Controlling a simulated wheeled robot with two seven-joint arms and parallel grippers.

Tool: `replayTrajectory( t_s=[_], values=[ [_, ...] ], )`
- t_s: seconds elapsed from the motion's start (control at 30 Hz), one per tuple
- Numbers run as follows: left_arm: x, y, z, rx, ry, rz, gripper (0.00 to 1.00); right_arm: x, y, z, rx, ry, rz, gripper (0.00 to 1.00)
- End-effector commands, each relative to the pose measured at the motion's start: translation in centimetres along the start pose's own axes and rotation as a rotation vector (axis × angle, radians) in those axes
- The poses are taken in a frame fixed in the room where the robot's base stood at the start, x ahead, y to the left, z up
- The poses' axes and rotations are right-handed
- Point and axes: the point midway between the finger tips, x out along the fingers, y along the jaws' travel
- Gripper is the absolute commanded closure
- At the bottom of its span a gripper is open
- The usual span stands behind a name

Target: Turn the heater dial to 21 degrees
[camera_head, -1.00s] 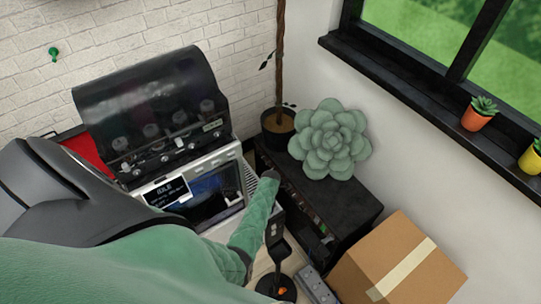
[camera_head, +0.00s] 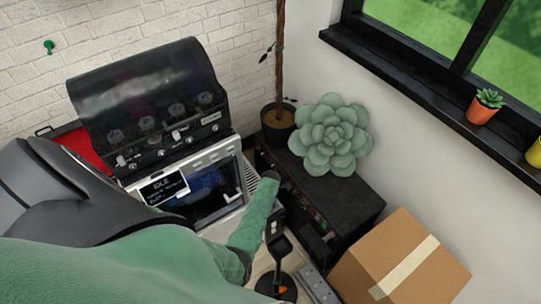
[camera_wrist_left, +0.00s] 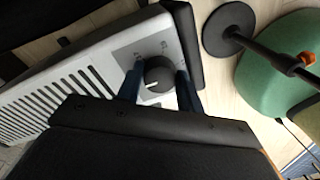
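The heater (camera_wrist_left: 62,84) is a pale grey slotted box in the left wrist view. Its dark round dial (camera_wrist_left: 159,72) sits on a light grey panel with small printed marks, too small to read. A white pointer line on the dial points toward the lower left of the picture. My left gripper (camera_wrist_left: 159,80) has its two dark blue fingers on either side of the dial, with a slight gap seeming to show; contact is unclear. In the head view, my green left arm hides most of the heater, and the fingers cannot be made out. My right gripper is not in view.
A machine with a raised dark lid (camera_head: 148,95) and a screen reading IDLE stands behind my arm. A black cabinet (camera_head: 345,205), a large succulent (camera_head: 331,138) and a cardboard box (camera_head: 385,255) are to the right. A round black stand base (camera_wrist_left: 228,28) is near the heater.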

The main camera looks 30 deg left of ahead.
Motion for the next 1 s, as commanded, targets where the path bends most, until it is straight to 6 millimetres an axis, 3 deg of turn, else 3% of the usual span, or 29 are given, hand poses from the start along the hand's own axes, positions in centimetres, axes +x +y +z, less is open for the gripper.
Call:
replayTrajectory(
  t_s=[0.03, 0.1, 0.47, 0.77, 1.0],
  values=[
    [0.0, 0.0, 0.0, 0.000, 0.000, 0.000, 0.77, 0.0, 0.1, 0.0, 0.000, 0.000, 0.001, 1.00],
    [0.0, 0.0, 0.0, 0.000, 0.000, 0.000, 0.86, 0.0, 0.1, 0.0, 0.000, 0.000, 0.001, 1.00],
    [-0.1, -0.1, 0.0, 0.059, 0.004, -0.001, 0.86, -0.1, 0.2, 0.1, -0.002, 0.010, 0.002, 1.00],
    [-0.2, -0.1, 0.0, 0.270, 0.016, -0.001, 0.86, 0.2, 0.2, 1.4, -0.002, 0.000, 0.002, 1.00],
    [-0.2, -0.2, 0.1, 0.499, 0.029, -0.002, 0.86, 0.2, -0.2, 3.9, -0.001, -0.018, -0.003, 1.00]
  ],
)
